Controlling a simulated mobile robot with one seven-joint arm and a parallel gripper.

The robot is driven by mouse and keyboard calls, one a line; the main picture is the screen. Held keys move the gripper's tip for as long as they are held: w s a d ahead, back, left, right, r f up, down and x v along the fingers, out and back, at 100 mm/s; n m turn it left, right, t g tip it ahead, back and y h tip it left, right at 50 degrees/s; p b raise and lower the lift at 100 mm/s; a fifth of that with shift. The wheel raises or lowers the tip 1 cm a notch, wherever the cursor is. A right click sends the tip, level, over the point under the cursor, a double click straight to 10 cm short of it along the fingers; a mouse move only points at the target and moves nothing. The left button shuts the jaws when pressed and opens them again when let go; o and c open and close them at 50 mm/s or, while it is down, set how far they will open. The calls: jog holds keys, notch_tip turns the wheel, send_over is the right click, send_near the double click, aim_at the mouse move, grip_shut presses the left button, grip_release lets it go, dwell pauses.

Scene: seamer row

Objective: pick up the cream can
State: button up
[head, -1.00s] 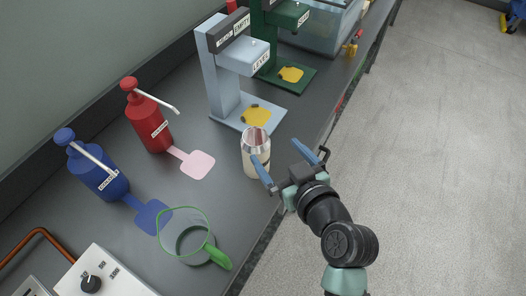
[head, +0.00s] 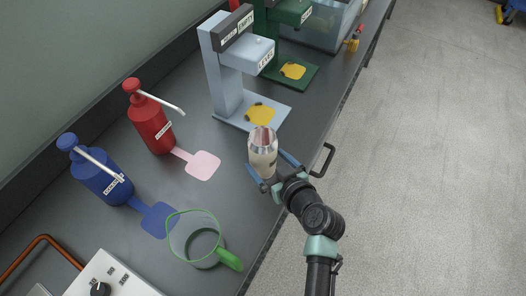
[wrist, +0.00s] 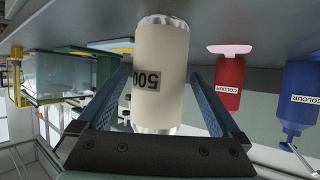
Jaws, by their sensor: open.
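The cream can (head: 262,158) stands upright on the grey bench near its front edge, with a shiny metal top. In the wrist view the can (wrist: 160,70) appears upside down, with a "500" label, between the two blue fingers. My gripper (head: 272,168) is open around the can in the head view, one finger on each side. In the wrist view my gripper (wrist: 162,95) shows a gap beside the can, at least on the right. Whether the left finger touches it I cannot tell.
A pale blue seamer (head: 228,85) and a green seamer (head: 268,45) stand behind the can. Red (head: 150,125) and blue (head: 98,175) pump bottles stand to the left. A clear jug with a green handle (head: 230,260) is at the front left. A black handle (head: 326,160) juts from the bench edge.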

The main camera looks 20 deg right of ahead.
jog(key=shift+x, duration=1.75)
jog(key=shift+c, duration=0.2)
jog(key=c, duration=1.3)
jog(key=shift+o, duration=0.2)
